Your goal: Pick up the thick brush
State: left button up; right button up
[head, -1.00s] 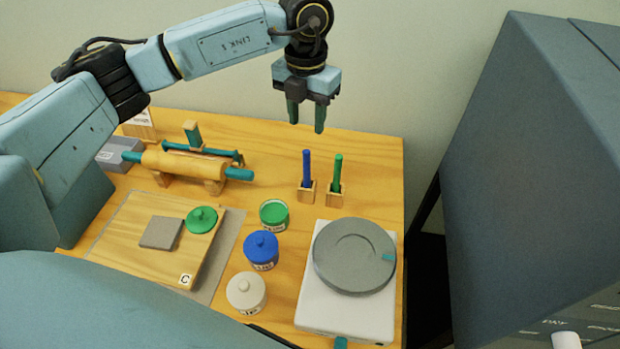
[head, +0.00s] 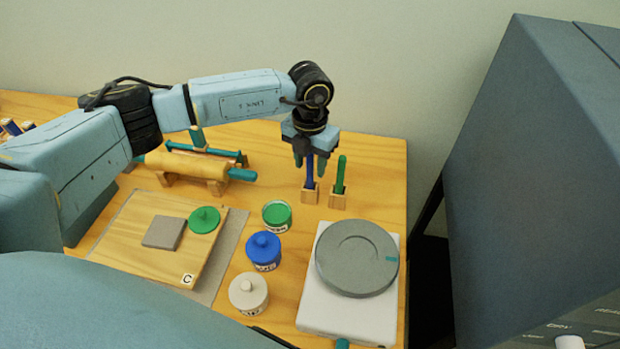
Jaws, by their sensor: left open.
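Two upright handles stand in small wooden holders at the back right of the table: a blue one (head: 310,178) and a green one (head: 341,176). I cannot tell for sure which is the thick brush; no bristles show. My left gripper (head: 309,163) points down, open, at the top of the blue handle. The gripper hides the handle's upper end, and I cannot tell whether the fingers touch it. The green handle stands clear, just right of the gripper. My right gripper is not in view.
A grey turntable (head: 340,257) on a white base sits at the front right. Green (head: 277,215), blue (head: 264,250) and white (head: 249,293) jars stand left of it. A rolling pin (head: 188,165) rests on a stand at the back. A blue-grey cabinet (head: 545,190) is on the right.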

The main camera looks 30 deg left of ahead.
pick_arm(q)
grip_shut()
dwell(0.3)
